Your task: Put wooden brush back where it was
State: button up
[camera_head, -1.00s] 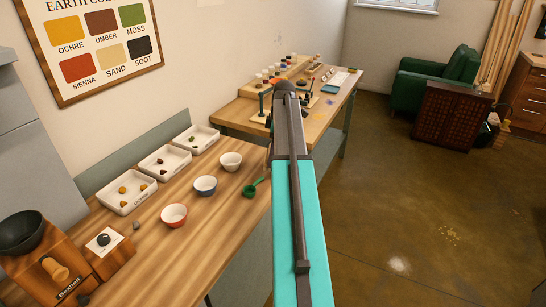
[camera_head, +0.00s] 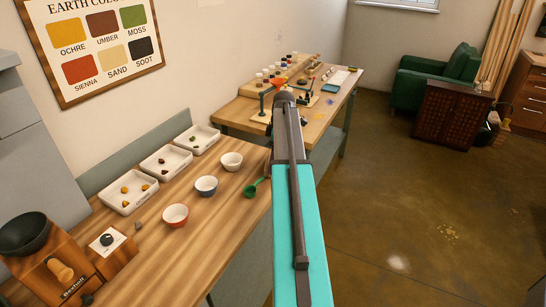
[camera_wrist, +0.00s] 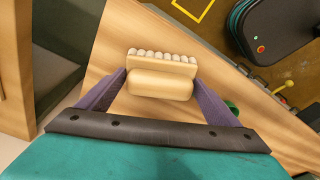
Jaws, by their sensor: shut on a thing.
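The wooden brush (camera_wrist: 160,84) shows in the wrist view, pale, with a row of whitish bristle tufts along its far side. My gripper (camera_wrist: 160,88) is shut on it, with one purple finger at each end of the brush. The brush is over the wooden tabletop (camera_wrist: 110,50); I cannot tell how high. In the head view my arm hides the brush and my gripper.
The wooden table (camera_head: 150,240) holds several bowls, including a red bowl (camera_head: 175,215), white trays (camera_head: 128,195), a grinder (camera_head: 50,262) and a green scoop (camera_head: 252,189). A yellow-outlined square (camera_wrist: 190,8) is at the wrist view's top. A second table (camera_head: 235,115) stands beyond.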

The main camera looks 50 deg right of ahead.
jog(key=shift+f, duration=0.1)
jog(key=o, duration=0.9)
jog(key=shift+r, duration=0.25)
notch_tip(320, 180, up, 12)
jog(key=s+d+b, duration=0.1)
jog(key=b, duration=0.1)
jog(key=shift+s+f+b, duration=0.2)
jog(key=shift+b, duration=0.1)
jog(key=shift+s, duration=0.1)
dwell(0.6)
